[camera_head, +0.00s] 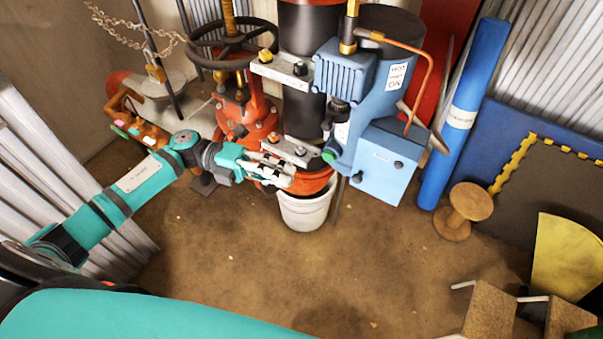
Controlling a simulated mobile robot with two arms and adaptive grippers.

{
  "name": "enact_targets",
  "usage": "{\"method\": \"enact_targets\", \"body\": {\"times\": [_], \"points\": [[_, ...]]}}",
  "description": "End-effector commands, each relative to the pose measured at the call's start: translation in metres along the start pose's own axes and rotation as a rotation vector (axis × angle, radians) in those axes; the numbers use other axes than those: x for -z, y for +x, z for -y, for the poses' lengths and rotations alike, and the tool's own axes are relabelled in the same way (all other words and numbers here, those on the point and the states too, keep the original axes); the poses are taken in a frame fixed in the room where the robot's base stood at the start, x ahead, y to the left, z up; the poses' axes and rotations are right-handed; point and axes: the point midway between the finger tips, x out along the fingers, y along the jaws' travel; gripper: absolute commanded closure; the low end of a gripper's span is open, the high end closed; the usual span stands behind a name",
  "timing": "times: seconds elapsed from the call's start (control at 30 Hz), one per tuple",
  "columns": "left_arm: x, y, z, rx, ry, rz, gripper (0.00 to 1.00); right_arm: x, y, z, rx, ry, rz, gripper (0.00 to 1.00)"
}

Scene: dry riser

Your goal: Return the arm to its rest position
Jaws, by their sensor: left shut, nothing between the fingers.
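My left arm comes in from the left in the head view, teal with dark joints, and reaches out toward the middle. My left gripper (284,177) is shut and empty. It appears in front of the lower part of the red and black riser pipe (306,110), just above a white bucket (305,214). I cannot tell whether it touches the pipe flange or the bucket rim. My right gripper is not in view.
A red valve with a dark handwheel (232,45) stands behind the arm. A blue pump unit (380,110), a blue roll (463,115) and a wooden spool (463,211) are to the right. Corrugated panels (45,150) line the left. The brown floor (240,265) in front is clear.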

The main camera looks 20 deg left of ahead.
Motion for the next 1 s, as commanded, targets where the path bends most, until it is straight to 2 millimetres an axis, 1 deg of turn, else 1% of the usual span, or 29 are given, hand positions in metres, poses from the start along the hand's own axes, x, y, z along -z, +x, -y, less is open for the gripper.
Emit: {"method": "enact_targets", "body": {"times": [0.1, 0.23, 0.37, 0.47, 0.53, 0.63, 0.7, 0.77, 0.87, 0.93, 1.0], "points": [[0.000, -0.004, 0.000, 0.000, 0.000, 0.000, 1.00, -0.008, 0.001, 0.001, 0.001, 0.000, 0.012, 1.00], [0.000, -0.003, 0.001, 0.004, -0.001, 0.004, 1.00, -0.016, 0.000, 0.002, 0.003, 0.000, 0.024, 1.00], [-0.009, 0.009, 0.006, 0.053, -0.014, 0.081, 1.00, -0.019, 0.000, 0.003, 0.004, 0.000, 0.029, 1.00], [-0.028, 0.026, 0.016, 0.143, -0.053, 0.230, 1.00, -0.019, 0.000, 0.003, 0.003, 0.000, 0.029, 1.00], [-0.044, 0.034, 0.024, 0.222, -0.106, 0.372, 1.00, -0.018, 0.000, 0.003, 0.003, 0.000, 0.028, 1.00], [-0.067, 0.034, 0.031, 0.331, -0.214, 0.591, 1.00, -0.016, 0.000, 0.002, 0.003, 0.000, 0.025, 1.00], [-0.079, 0.026, 0.030, 0.397, -0.308, 0.744, 1.00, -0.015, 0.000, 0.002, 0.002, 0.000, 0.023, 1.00], [-0.086, 0.017, 0.025, 0.444, -0.401, 0.872, 1.00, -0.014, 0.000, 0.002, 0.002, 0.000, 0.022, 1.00], [-0.089, -0.002, 0.006, 0.503, -0.576, 1.083, 1.00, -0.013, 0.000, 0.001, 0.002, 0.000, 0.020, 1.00], [-0.084, -0.015, -0.012, 0.529, -0.714, 1.222, 1.00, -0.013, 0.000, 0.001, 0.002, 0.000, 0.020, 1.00], [-0.072, -0.027, -0.034, 0.540, -0.862, 1.356, 1.00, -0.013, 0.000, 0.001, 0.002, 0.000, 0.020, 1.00]]}}
